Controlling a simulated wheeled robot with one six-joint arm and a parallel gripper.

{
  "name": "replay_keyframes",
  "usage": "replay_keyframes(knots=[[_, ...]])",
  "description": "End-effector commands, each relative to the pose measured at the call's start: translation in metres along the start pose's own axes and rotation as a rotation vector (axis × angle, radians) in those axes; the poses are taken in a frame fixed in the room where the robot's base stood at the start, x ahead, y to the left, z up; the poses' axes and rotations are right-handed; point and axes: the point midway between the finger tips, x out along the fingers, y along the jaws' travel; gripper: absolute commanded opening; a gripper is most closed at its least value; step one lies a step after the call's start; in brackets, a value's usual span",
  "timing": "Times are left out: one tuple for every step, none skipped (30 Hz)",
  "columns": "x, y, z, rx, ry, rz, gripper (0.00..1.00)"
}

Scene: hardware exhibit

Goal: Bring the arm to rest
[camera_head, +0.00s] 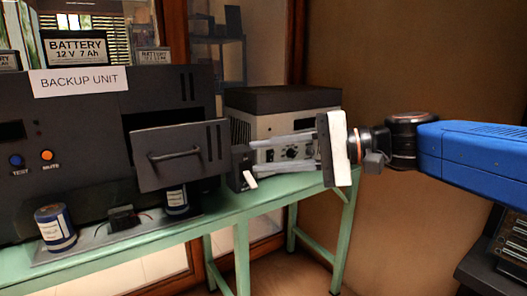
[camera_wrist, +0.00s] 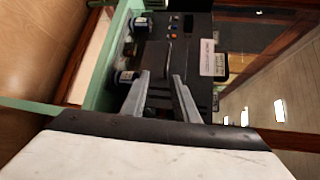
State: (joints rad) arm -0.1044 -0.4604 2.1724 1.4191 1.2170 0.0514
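My gripper (camera_head: 254,157) reaches in from the right on my blue arm, with its fingers pointing left above the green bench (camera_head: 225,210). Its two grey fingers are apart with nothing seen between them, and the wrist view also shows the gap between the fingertips (camera_wrist: 160,77). The fingers are in front of a grey instrument (camera_head: 285,125) in the head view. The dark backup unit (camera_head: 95,110) is left of the fingertips. A dark panel with a handle (camera_head: 180,155) stands at its front. I cannot tell whether the fingers touch anything.
Blue-and-white cylinders (camera_head: 55,228) stand on the bench, one partly behind the panel. A battery (camera_head: 77,50) sits on the unit. A brown wall (camera_head: 400,60) is behind my arm.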

Motion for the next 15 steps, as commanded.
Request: replay_keyframes(knots=[[-0.002,0.013,0.002,-0.013,0.012,0.035,0.27],[-0.004,0.023,0.002,-0.023,0.02,0.064,0.27],[-0.008,0.039,0.004,-0.041,0.034,0.11,0.27],[-0.011,0.052,0.004,-0.056,0.047,0.148,0.27],[-0.015,0.067,0.004,-0.07,0.06,0.19,0.27],[-0.021,0.086,0.005,-0.094,0.076,0.248,0.27],[-0.026,0.101,0.006,-0.112,0.089,0.294,0.27],[-0.031,0.116,0.006,-0.129,0.101,0.338,0.27],[-0.039,0.135,0.006,-0.154,0.117,0.396,0.27],[-0.045,0.149,0.006,-0.172,0.128,0.441,0.27],[-0.052,0.163,0.006,-0.191,0.14,0.484,0.27],[-0.062,0.181,0.006,-0.216,0.155,0.543,0.27],[-0.069,0.194,0.005,-0.235,0.165,0.587,0.27],[-0.077,0.206,0.005,-0.254,0.175,0.63,0.27],[-0.088,0.223,0.005,-0.281,0.188,0.688,0.27]])
